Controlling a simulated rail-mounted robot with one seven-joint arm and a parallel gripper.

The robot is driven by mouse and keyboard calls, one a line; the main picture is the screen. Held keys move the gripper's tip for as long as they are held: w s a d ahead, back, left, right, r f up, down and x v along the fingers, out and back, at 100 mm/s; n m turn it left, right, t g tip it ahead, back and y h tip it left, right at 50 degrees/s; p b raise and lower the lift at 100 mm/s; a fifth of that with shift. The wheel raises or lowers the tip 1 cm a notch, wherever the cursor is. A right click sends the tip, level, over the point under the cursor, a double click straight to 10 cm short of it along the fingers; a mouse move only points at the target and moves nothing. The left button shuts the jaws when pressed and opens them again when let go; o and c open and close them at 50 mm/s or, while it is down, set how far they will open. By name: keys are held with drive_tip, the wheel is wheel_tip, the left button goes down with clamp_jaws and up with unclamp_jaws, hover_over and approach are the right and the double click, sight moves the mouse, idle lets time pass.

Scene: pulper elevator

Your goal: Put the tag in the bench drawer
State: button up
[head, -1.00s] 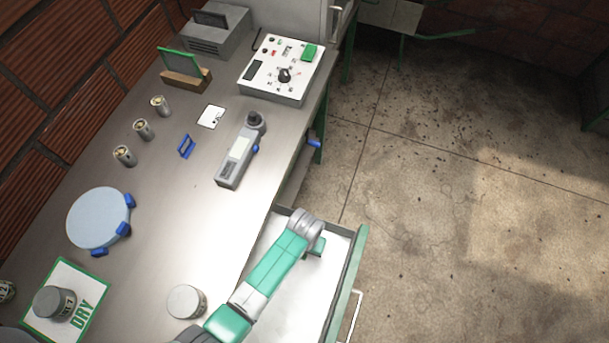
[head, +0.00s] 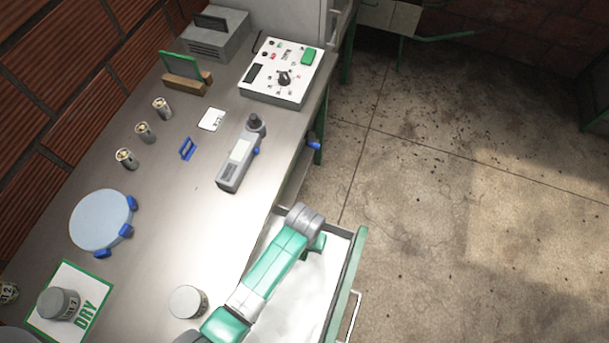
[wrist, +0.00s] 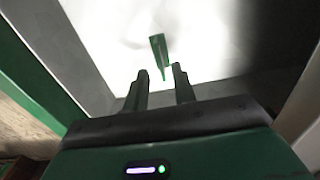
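The bench drawer (head: 347,287) stands open at the bench's right side, with a pale bare floor inside. My arm reaches over it. My gripper (wrist: 160,73) points into the drawer, and its two dark fingers are apart with a gap between them. A small narrow green piece (wrist: 159,52), which looks like the tag, shows just beyond the fingertips in the wrist view. It seems clear of both fingers; I cannot tell whether it touches the drawer floor. In the head view my arm hides the fingertips and this piece.
The bench top holds a grey handheld meter (head: 239,158), a white card (head: 212,119), a blue clip (head: 187,149), a control box (head: 282,72), a round pale-blue disc (head: 101,220) and a lidded jar (head: 187,302). The floor right of the drawer is clear.

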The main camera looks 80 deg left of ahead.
wheel_tip(320, 180, up, 7)
drive_tip(key=p, duration=0.1)
idle(0.4)
drive_tip(key=w+a+r+m+t+y, duration=0.2)
drive_tip(key=w+r+m+t+y, duration=0.3)
drive_tip(key=w+r, duration=1.4)
drive_tip(key=w+d+r+m+t, duration=0.1)
drive_tip(key=w+d+r+t, duration=0.3)
drive_tip(key=r, duration=0.5)
drive_tip(key=w+d+r+m+t, duration=0.1)
drive_tip(key=w+d+r+t, duration=0.15)
drive_tip(key=w+r, duration=0.45)
drive_tip(key=d+r+m+t+h, duration=0.1)
drive_tip(key=d+r+t, duration=0.3)
drive_tip(key=r, duration=0.6)
drive_tip(key=d+r+m+t, duration=0.1)
drive_tip(key=d+r+t, duration=0.2)
drive_tip(key=d+r, duration=0.45)
drive_tip(key=s+d+r+m+t+h, duration=0.1)
drive_tip(key=s+d+r+t+h, duration=0.1)
drive_tip(key=r, duration=0.7)
drive_tip(key=s+d+r+m+t+h, duration=0.2)
drive_tip(key=s+d+r+t, duration=0.2)
drive_tip(key=s+d+r, duration=0.3)
wheel_tip(320, 180, up, 4)
drive_tip(key=shift+s+d+f, duration=0.2)
drive_tip(key=shift+s+d, duration=0.1)
drive_tip(key=shift+d, duration=0.2)
